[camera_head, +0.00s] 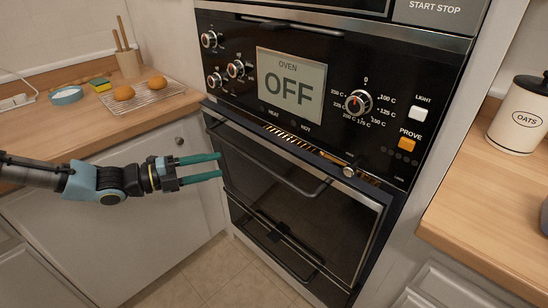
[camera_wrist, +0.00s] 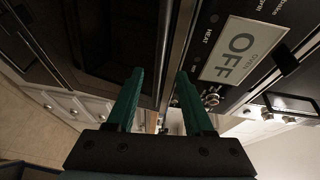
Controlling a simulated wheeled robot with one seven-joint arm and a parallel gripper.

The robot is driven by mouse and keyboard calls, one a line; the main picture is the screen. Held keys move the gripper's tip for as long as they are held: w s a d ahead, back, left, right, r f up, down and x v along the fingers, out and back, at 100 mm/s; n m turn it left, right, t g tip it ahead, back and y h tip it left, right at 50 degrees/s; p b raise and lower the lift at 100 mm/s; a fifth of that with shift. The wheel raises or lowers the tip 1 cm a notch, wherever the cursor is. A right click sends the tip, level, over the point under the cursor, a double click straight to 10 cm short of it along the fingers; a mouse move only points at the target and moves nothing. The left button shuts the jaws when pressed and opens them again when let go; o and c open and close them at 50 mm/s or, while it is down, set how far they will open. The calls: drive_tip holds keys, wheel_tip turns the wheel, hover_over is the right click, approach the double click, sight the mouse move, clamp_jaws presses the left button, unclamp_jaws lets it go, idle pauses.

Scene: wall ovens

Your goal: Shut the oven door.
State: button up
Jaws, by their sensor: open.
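The oven door (camera_head: 270,170) is a dark glass panel with a bar handle (camera_head: 262,160) on its front. It is slightly ajar, tilted outward at the top, with a gap (camera_head: 290,134) showing the lit rack inside. My gripper (camera_head: 220,165) is open and empty, with two green fingers pointing right, in front of the left side of the door. Whether the fingertips touch the door cannot be told. In the wrist view, my gripper (camera_wrist: 160,75) shows both green fingers apart, with the oven front (camera_wrist: 245,50) and its OFF display beyond them.
The control panel (camera_head: 340,85) with knobs is above the door. A lower oven door (camera_head: 275,240) is below. A left counter (camera_head: 75,125) holds a rack of buns (camera_head: 150,95), a sponge and a bowl. A right counter (camera_head: 490,200) holds an oats jar (camera_head: 520,115). The floor in front is clear.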

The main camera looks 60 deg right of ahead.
sight(247, 159)
drive_tip(key=p+x, duration=0.3)
drive_tip(key=x, duration=0.6)
drive_tip(key=shift+s+d, duration=0.15)
drive_tip(key=shift+s, duration=0.05)
drive_tip(key=shift+s+d+f, duration=0.15)
drive_tip(key=shift+s+d, duration=0.2)
drive_tip(key=shift+d, duration=0.1)
drive_tip(key=shift+c, duration=0.4)
clamp_jaws()
idle(0.3)
